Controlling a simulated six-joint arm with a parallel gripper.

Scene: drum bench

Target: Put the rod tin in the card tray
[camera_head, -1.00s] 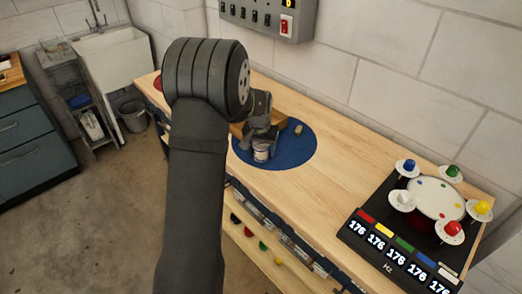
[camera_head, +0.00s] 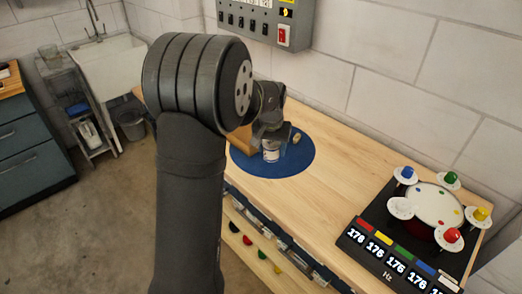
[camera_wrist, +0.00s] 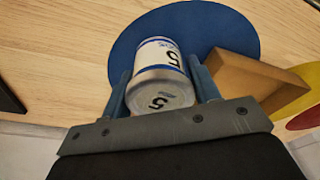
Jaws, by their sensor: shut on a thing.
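The rod tin is a small white tin with a blue band and a black 5 (camera_wrist: 160,75); in the head view it shows (camera_head: 271,153) over the blue round mat. My gripper (camera_wrist: 163,92) is shut on it, one finger on each side, in the wrist view. In the head view my gripper (camera_head: 270,137) is partly hidden by my arm. The card tray is brown (camera_wrist: 245,80), beside the tin at the right in the wrist view. In the head view it is partly hidden behind my arm (camera_head: 241,140). I cannot tell how high the tin is held.
The blue mat (camera_head: 260,172) lies on the wooden bench. A small tan cylinder (camera_head: 297,138) is at its right side. A drum (camera_head: 436,205) with coloured knobs and a number display stands at the right. The bench between mat and drum is clear.

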